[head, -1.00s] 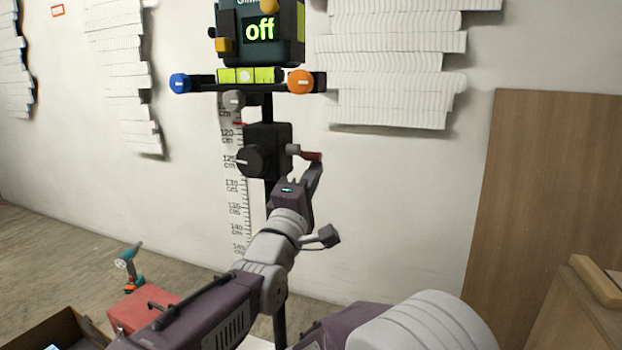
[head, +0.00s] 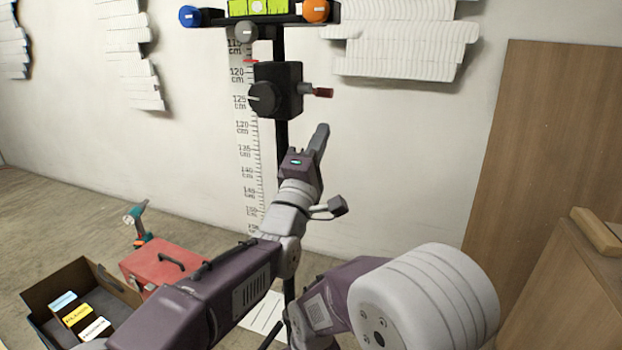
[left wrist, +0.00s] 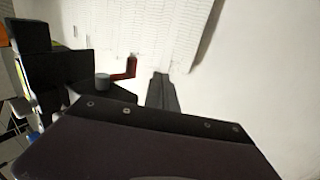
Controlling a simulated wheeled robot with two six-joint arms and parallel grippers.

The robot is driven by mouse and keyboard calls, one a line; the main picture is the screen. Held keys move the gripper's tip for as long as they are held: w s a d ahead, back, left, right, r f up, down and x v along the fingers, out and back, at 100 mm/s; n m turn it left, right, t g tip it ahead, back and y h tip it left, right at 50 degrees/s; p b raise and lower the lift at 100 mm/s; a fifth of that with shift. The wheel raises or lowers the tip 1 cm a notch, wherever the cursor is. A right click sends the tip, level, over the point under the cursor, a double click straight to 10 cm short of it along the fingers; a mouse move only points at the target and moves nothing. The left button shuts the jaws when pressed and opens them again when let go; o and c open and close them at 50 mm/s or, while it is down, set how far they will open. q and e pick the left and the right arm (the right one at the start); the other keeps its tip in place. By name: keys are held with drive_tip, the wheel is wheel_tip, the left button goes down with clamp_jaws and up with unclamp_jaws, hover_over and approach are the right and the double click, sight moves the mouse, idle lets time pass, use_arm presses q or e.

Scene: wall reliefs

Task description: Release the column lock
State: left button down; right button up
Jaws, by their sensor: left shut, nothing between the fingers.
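A black clamp block (head: 277,90) sits on a dark upright column (head: 281,143) in front of the wall. It has a round black knob (head: 262,99) on its left and a small lever with a red handle (head: 323,92) on its right. My left gripper (head: 322,130) is shut and empty, below the red handle and apart from it. In the left wrist view the shut fingers (left wrist: 161,90) point up, and the red handle (left wrist: 132,67) is just left of their tips. My right gripper is out of view.
A crossbar above the block carries a blue knob (head: 190,16), an orange knob (head: 315,11) and a green level (head: 258,7). A printed height scale (head: 243,130) runs beside the column. A red toolbox (head: 160,266) and open box (head: 45,290) stand lower left.

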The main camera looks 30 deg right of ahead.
use_arm(q)
wheel_tip(320, 180, down, 7)
drive_tip(key=s+a+b, duration=0.2)
drive_tip(key=b, duration=0.3)
drive_tip(key=shift+s+a+f, duration=0.2)
drive_tip(key=shift+a, duration=0.05)
